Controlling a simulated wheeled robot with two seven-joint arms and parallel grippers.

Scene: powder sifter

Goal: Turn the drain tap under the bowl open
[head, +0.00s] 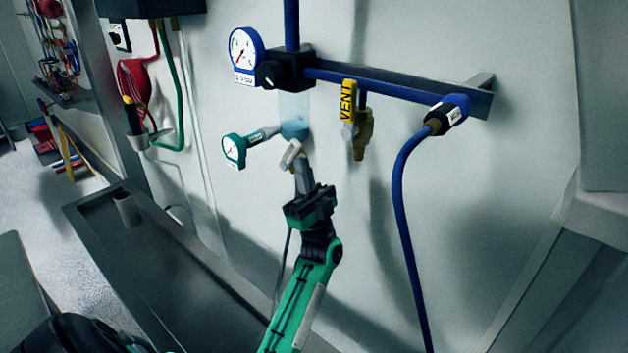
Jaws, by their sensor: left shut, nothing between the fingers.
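The bowl (294,106) is a clear pale-blue cylinder with a darker blue-green bottom, hanging under a black regulator block (286,70) on the wall. Just below it is a small pale piece (291,153) that looks like the drain tap, tilted; its exact handle position is hard to tell. My left gripper (301,168) reaches up from below, its grey fingers shut and empty. The fingertips are right at the lower end of the pale piece and partly overlap it; I cannot tell whether they touch. My right gripper is not in view.
A blue-rimmed gauge (245,51) and a teal gauge (233,151) stand out left of the bowl. A brass valve (363,138) with a yellow VENT tag (348,101) hangs to the right. A blue hose (396,200) drops farther right. A dark trough (170,260) runs below left.

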